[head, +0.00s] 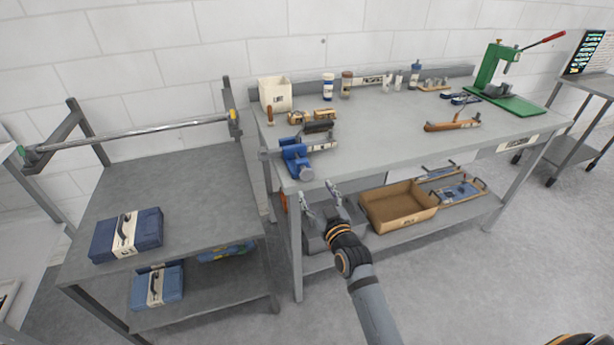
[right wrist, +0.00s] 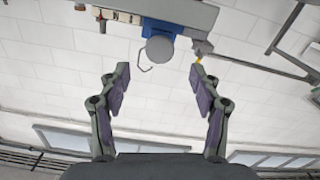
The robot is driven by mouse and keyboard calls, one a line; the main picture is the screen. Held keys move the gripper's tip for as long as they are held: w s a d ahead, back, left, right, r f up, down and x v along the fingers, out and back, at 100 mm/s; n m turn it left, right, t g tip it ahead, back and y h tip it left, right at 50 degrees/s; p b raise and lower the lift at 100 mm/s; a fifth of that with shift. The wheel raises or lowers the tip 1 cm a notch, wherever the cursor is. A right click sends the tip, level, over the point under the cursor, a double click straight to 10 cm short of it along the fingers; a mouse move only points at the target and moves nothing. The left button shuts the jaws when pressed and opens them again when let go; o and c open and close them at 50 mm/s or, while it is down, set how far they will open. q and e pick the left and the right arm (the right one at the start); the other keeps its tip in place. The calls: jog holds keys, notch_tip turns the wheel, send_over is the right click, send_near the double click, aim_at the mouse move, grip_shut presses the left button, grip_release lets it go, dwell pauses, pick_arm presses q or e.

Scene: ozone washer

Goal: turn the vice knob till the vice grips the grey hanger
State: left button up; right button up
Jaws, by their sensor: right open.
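The blue vice (head: 296,155) sits at the near left corner of the workbench. Its round front knob (head: 306,173) faces me; in the right wrist view the knob (right wrist: 160,49) shows as a grey disc in front of the blue vice body (right wrist: 160,27). A thin grey hook (right wrist: 144,68), which looks like the hanger, shows beside the knob there; I cannot tell if the jaws touch it. My right gripper (head: 319,194) is open and empty, just in front of and below the knob. Its fingers (right wrist: 160,88) are spread, apart from the knob. My left gripper is out of view.
The workbench (head: 400,135) holds a white bin (head: 275,94), bottles, an orange-brown tool (head: 453,123) and a green press (head: 500,80). A cardboard box (head: 398,207) stands on its lower shelf. A grey cart (head: 170,195) with blue cases stands at left.

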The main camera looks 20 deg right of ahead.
aim_at(308, 176)
jog(key=w, duration=0.8)
jog(key=shift+w+a+p, duration=0.15)
jog(key=shift+w+p, duration=0.2)
jog(key=shift+p, duration=0.05)
jog(key=c, duration=1.1)
jog(key=shift+c, duration=0.5)
jog(key=shift+r+m+p, duration=0.2)
jog(key=shift+m+p, duration=0.65)
jog(key=shift+m, duration=1.05)
jog(key=shift+f+m, duration=0.2)
jog(key=shift+m, duration=0.3)
